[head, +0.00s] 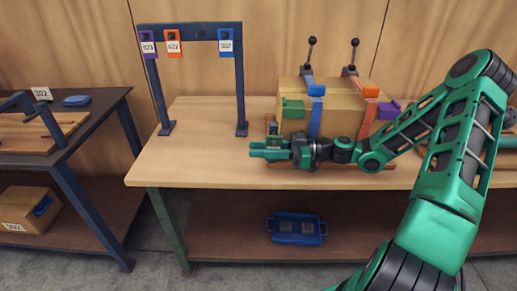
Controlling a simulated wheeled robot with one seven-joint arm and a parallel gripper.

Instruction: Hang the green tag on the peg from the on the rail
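A dark blue rail (191,32) on two posts stands on the left part of the table. A purple tag (148,43), an orange tag (173,44) and a blue tag (226,42) hang from it, with an empty stretch between orange and blue. I cannot clearly make out a green tag. A green piece (292,108) shows at the left side of the box; I cannot tell what it is. My green gripper (262,151) is low over the table in front of the box, pointing left. I cannot tell its opening or whether it holds something.
A cardboard box (344,112) with coloured straps and two black-knobbed levers stands behind my arm. The wooden tabletop (190,165) is clear below and in front of the rail. A blue tray (297,229) sits on the lower shelf. A dark side table (90,118) stands at left.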

